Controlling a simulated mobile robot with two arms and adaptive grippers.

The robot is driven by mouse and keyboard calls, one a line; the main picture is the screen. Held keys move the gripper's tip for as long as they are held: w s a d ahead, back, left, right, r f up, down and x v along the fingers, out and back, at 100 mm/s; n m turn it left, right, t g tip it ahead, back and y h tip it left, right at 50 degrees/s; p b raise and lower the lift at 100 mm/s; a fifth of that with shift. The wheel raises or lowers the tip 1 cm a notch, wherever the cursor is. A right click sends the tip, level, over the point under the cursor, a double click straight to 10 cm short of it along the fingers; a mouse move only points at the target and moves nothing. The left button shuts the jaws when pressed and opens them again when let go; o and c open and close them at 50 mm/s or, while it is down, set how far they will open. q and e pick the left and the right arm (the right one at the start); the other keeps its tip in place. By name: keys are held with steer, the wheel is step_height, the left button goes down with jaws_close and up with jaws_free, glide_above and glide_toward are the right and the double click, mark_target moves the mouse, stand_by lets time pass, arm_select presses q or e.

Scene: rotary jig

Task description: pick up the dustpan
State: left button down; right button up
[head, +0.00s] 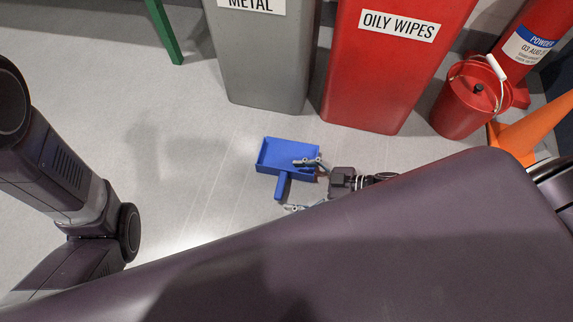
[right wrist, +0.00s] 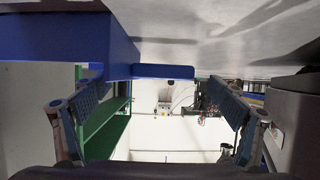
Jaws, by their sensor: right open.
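A blue dustpan (head: 287,153) lies on the floor in front of the bins, its short handle (head: 281,188) towards me. My right gripper (head: 299,185) is low, to the right of the handle, with its fingers spread. One finger shows over the pan's near right corner, the other near the handle's end. In the right wrist view the gripper (right wrist: 157,100) is open and empty. The blue handle (right wrist: 162,72) shows in the gap ahead of the fingers, and the pan (right wrist: 65,35) is at upper left. Contact cannot be told. My left gripper is out of view.
A grey METAL bin (head: 260,60) and a red OILY WIPES bin (head: 385,70) stand behind the dustpan. A red bucket (head: 465,105), a red extinguisher (head: 528,50) and an orange cone (head: 530,130) are at right. A green leg (head: 165,30) is at upper left. Floor left of the dustpan is clear.

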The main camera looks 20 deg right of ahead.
mark_target(281, 184)
steer(key=b+x, duration=0.2)
steer(key=x, duration=0.1)
steer(key=shift+a+f, duration=0.15)
steer(key=shift+f, duration=0.2)
steer(key=shift+w+a+b, duration=0.2)
steer(key=shift+a+b, duration=0.15)
steer(key=shift+c, duration=0.4)
steer(key=c, duration=1.5)
steer(key=shift+c, duration=0.5)
steer(key=shift+r, duration=0.15)
